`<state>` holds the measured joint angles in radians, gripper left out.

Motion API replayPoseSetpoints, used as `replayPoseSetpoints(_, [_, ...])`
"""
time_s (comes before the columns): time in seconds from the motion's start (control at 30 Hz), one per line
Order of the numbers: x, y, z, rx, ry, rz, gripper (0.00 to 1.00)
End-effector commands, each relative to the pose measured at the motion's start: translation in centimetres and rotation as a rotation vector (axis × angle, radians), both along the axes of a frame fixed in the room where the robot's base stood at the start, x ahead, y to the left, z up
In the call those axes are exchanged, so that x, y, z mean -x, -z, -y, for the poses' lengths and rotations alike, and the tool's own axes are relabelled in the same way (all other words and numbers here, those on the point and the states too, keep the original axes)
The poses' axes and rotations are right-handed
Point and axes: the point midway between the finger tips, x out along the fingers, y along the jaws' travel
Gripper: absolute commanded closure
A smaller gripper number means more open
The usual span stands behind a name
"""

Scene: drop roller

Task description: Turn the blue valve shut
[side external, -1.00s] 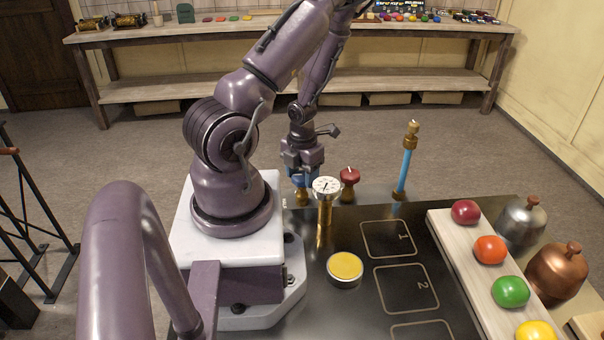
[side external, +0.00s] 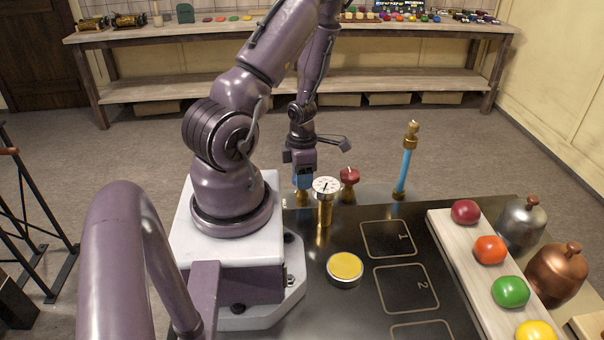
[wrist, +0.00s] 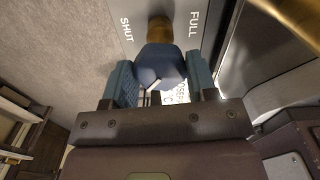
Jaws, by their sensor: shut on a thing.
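The blue valve (wrist: 158,66) is a rounded blue knob on a brass stem, seen in the wrist view between my two fingers. My gripper (wrist: 160,82) is shut on it, one teal finger on each side. A white mark shows on the knob's near side. The plate beneath carries the words SHUT (wrist: 127,29) on the left and FULL (wrist: 193,24) on the right. In the side view my gripper (side external: 303,180) points down over the valve, hiding most of the knob; the brass stem (side external: 303,197) shows below.
A round white gauge (side external: 326,187) on a brass post stands close in front of the valve. A red valve (side external: 349,177) is just right of it, and a blue pipe (side external: 405,165) farther right. A yellow disc (side external: 345,266) sits on the dark table.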

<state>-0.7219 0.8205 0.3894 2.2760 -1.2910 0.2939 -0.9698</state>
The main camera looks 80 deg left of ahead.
Motion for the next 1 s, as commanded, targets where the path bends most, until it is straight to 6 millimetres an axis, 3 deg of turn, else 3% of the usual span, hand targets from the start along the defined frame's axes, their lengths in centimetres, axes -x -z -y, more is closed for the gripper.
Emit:
replayPoseSetpoints(0.6, [0.17, 0.0, 0.02, 0.001, 0.573, -0.002, 0.71])
replayPoseSetpoints(1.0, [0.21, 0.01, -0.02, 0.001, 0.825, -0.004, 0.71])
